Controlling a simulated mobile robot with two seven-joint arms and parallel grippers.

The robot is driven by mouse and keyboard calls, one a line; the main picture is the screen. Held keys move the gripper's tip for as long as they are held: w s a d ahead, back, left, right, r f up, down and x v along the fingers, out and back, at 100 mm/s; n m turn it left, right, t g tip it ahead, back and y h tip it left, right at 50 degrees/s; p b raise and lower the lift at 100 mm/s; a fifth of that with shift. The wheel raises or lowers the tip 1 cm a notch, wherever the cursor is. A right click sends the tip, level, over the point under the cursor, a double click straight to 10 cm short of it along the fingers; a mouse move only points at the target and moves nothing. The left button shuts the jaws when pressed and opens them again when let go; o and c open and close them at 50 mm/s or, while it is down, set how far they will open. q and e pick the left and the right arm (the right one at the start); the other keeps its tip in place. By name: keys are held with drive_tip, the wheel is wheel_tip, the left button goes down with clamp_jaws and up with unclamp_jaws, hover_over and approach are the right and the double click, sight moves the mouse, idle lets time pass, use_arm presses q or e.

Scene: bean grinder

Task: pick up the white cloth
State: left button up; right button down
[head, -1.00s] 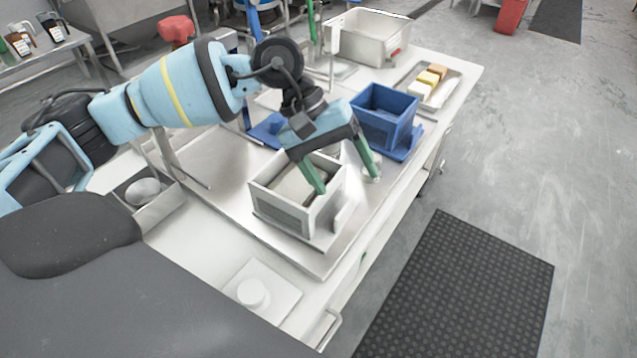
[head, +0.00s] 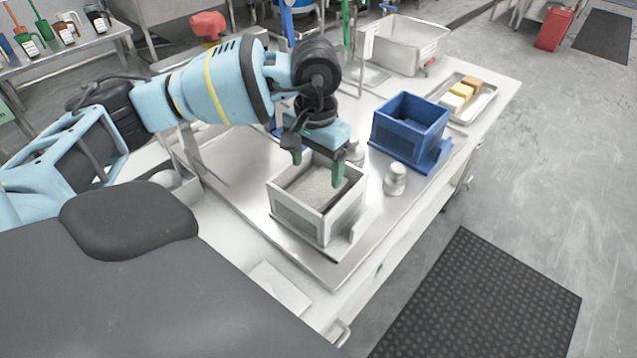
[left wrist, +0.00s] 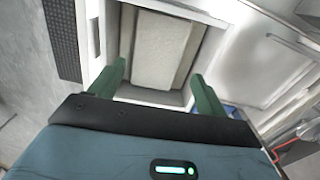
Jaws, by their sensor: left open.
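A pale off-white, flat folded piece, apparently the white cloth (head: 318,186), lies inside a white open box (head: 299,223) on the metal-topped table. In the left wrist view the cloth (left wrist: 158,45) is a long pale slab lying between the walls of the box (left wrist: 112,35). My left gripper (head: 318,168) is open above the box, pointing down. In the left wrist view its two green fingers (left wrist: 159,75) are apart, with the near end of the cloth between and beyond them. I see no contact with the cloth. My right gripper is not in view.
A small pale metallic jar (head: 396,180) stands right of the box, and a blue bin (head: 408,125) stands behind it. A tray (head: 487,101) with coloured blocks and a grey-white tub (head: 408,45) are farther back. A dark mat (head: 480,300) lies on the floor.

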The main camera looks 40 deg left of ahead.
sight(320, 187)
use_arm(q)
drive_tip(key=shift+w+d+f+p, duration=0.1)
drive_tip(key=shift+w+f+p, duration=0.1)
drive_tip(key=shift+f, duration=1.1)
drive_tip(key=shift+w+d+f+p, duration=0.1)
drive_tip(key=shift+w+f+p, duration=0.05)
drive_tip(key=shift+f, duration=1.15)
drive_tip(key=shift+c, duration=0.2)
drive_tip(key=c, duration=0.7)
